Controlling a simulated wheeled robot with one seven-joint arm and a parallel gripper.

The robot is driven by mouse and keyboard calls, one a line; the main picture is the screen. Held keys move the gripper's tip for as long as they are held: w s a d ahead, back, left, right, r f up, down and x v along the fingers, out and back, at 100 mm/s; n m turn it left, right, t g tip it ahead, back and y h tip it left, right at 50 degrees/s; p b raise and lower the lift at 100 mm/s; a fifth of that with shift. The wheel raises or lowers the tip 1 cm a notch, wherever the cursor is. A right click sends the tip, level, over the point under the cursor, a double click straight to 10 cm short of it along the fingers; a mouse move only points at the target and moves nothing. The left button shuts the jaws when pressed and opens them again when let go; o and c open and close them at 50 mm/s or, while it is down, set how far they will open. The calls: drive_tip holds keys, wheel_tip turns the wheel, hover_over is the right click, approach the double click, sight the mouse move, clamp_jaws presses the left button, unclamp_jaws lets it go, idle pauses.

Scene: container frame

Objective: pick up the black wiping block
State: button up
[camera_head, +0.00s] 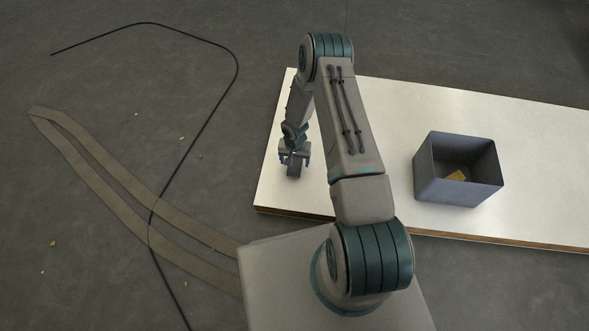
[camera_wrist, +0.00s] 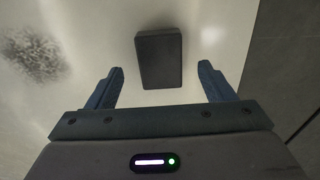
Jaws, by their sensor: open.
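The black wiping block (camera_wrist: 160,58) is a dark rectangular block lying on the white board. In the wrist view it sits just beyond my gripper (camera_wrist: 160,84), roughly centred between the two fingers, with its near end close to the line of the fingertips. The fingers are apart with nothing held between them. How high the fingers are above the block is hard to tell. In the head view my gripper (camera_head: 294,160) is over the left part of the board, and a small dark shape there (camera_head: 294,170) appears to be the block, partly hidden by the gripper.
The white board (camera_head: 390,100) has a dark speckled patch (camera_wrist: 36,54) left of the block. A black cable (camera_head: 205,105) and brown strap (camera_head: 90,180) lie on the floor.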

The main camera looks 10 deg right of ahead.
sight(295, 165)
drive_tip(key=f, duration=0.1)
drive_tip(key=f+b, duration=0.1)
drive_tip(key=f, duration=0.1)
drive_tip(key=f+b, duration=0.1)
drive_tip(key=f, duration=0.1)
drive_tip(key=shift+w, duration=0.25)
drive_tip(key=c, duration=1.1)
drive_tip(key=shift+o, duration=0.2)
drive_tip(key=shift+r, duration=0.1)
drive_tip(key=shift+r, duration=0.6)
drive_tip(key=r+p, duration=0.1)
drive_tip(key=r, duration=0.1)
drive_tip(key=d+r+p, duration=0.1)
drive_tip(key=shift+s+d+r, duration=0.1)
drive_tip(key=shift+s+r, duration=0.1)
drive_tip(key=shift+r, duration=0.2)
drive_tip(key=s+d+r+p, duration=0.3)
drive_tip(key=d+r, duration=0.3)
drive_tip(key=d, duration=0.4)
drive_tip(key=shift+s+p, duration=0.35)
drive_tip(key=shift+p, duration=0.1)
